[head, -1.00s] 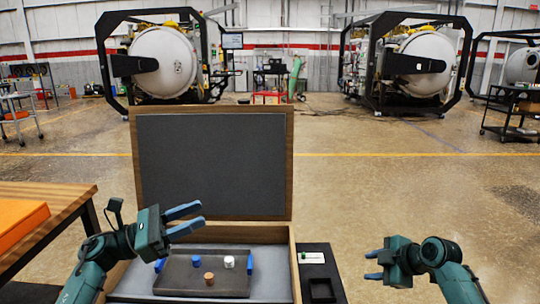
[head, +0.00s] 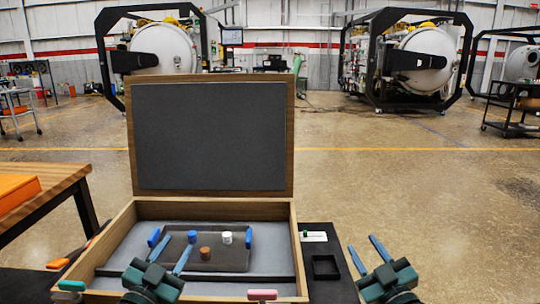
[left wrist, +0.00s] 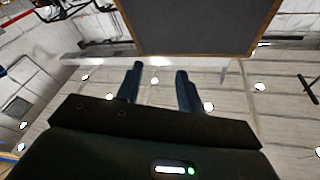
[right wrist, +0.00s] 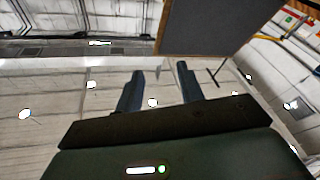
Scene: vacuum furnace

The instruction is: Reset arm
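My left gripper (head: 169,253) is open and empty in the head view, over the front left part of the open wooden case (head: 215,211). Its two fingers also show apart in the left wrist view (left wrist: 157,87). My right gripper (head: 367,256) is open and empty, right of the case beside the black side panel. Its fingers show apart in the right wrist view (right wrist: 160,88). Both grippers point away from me and upward. Nothing is between either pair of fingers.
A dark tray (head: 230,266) with blue handles sits in the case, holding a blue piece (head: 192,237), a white piece (head: 227,237) and a brown piece (head: 205,253). A small black square holder (head: 325,267) lies right of the case. A wooden table (head: 62,184) stands left.

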